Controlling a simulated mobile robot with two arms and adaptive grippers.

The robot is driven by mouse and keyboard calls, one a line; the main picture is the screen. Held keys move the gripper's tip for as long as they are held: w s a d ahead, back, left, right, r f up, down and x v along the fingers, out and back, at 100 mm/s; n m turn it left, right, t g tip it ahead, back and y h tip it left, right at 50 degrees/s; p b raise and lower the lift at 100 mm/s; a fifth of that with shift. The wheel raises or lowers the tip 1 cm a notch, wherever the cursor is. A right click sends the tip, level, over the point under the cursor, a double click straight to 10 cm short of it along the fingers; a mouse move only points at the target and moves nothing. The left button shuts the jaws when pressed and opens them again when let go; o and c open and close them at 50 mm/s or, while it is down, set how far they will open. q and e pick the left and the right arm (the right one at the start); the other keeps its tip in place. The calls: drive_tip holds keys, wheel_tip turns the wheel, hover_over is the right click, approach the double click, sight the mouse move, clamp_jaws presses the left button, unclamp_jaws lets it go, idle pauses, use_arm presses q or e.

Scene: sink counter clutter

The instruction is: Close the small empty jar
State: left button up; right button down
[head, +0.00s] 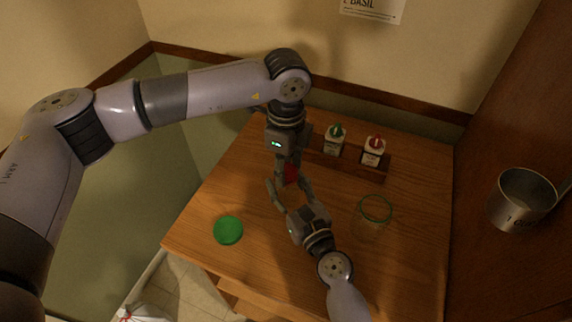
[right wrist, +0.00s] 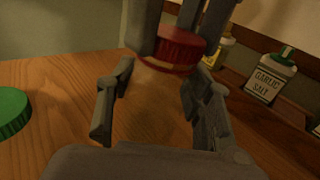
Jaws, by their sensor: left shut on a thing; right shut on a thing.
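A red lid (right wrist: 180,48) is between the fingers of my left gripper (head: 290,168), which points down over the table and is shut on it. The lid also shows as a red patch in the head view (head: 291,174). My right gripper (head: 288,194) comes from the front, its fingers on either side of a small clear jar (right wrist: 155,90) that is hard to see.
A green lid (head: 228,230) lies on the wooden table (head: 225,190) at left. A larger clear jar with a green rim (head: 374,210) stands at right. Behind are a garlic salt bottle (right wrist: 270,78) and a red-capped bottle (head: 373,152) in a wooden rack. A metal cup (head: 520,200) is far right.

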use_arm(q)
drive_tip(key=c, duration=0.4)
drive_tip(key=m, duration=0.4)
drive_tip(key=shift+m, duration=0.3)
drive_tip(key=m, duration=1.2)
drive_tip(key=shift+m, duration=0.3)
drive_tip(key=m, duration=1.2)
drive_tip(key=shift+m, duration=0.3)
drive_tip(key=m, duration=0.6)
drive_tip(key=shift+f, duration=0.1)
drive_tip(key=m, duration=0.6)
drive_tip(key=shift+m, duration=0.4)
drive_tip(key=m, duration=0.4)
drive_tip(key=shift+m, duration=0.3)
drive_tip(key=o, duration=1.4)
